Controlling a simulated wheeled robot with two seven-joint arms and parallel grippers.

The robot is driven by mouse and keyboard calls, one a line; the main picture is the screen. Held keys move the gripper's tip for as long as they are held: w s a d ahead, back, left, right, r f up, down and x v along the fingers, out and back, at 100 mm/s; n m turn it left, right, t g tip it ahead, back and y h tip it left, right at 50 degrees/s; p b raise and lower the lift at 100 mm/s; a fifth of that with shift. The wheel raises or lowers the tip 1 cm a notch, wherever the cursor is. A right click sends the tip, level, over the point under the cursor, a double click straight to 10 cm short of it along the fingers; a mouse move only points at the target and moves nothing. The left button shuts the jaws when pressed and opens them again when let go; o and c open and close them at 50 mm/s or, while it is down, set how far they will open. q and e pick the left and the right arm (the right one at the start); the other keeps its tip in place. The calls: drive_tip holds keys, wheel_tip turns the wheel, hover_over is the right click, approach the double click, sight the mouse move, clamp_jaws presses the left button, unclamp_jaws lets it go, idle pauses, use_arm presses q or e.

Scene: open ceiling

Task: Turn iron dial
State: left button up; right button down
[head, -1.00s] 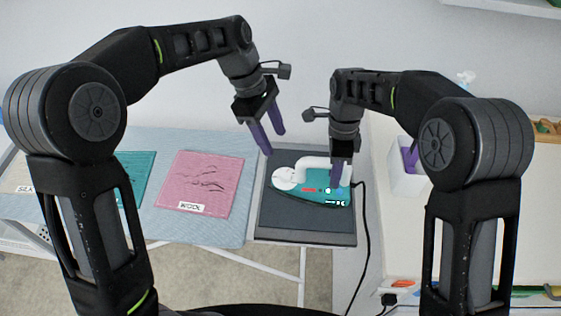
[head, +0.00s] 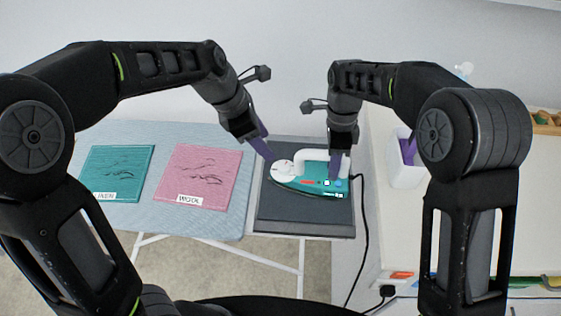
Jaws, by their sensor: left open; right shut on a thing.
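A teal iron (head: 314,186) with a white handle (head: 306,157) lies on a dark grey rest (head: 290,218). Its round white dial (head: 284,170) is at the iron's left end. My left gripper (head: 271,160) is open, with its purple fingertips right beside the dial at its upper left; whether they touch it I cannot tell. My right gripper (head: 336,178) is shut on the iron at its right end, by the handle. Its fingers partly hide that end of the iron.
A pink cloth (head: 196,172) labelled WOOL and a teal cloth (head: 122,168) labelled LINEN lie on the light blue ironing board (head: 165,135). A black cord (head: 366,240) runs down from the rest's right side. A white bin (head: 404,172) stands on the white counter at right.

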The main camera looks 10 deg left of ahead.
sight(283, 166)
use_arm(q)
drive_tip(key=x, duration=1.1)
drive_tip(key=shift+a, duration=0.1)
clamp_jaws()
